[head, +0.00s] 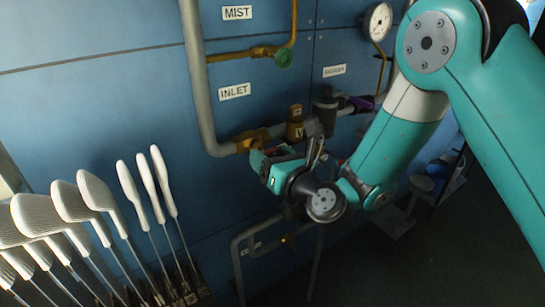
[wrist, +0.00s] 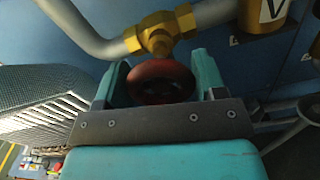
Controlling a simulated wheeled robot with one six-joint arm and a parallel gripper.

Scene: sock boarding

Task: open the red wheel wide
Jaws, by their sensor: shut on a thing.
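The red wheel (wrist: 160,82) sits just below a brass valve body (wrist: 158,36) in the wrist view. My gripper (wrist: 160,85) has one teal finger on each side of the wheel and is shut on it. In the head view my gripper (head: 268,165) reaches the pipe below the INLET label (head: 234,92). The wheel is mostly hidden there behind the gripper, and the brass valve (head: 252,140) shows just above it.
A grey pipe (head: 199,90) runs down the blue wall panel and bends right into the valve. A green-knobbed valve (head: 283,58) and a gauge (head: 379,21) are higher up. White sock boards (head: 72,202) stand at lower left. Dark floor (head: 400,270) is clear at lower right.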

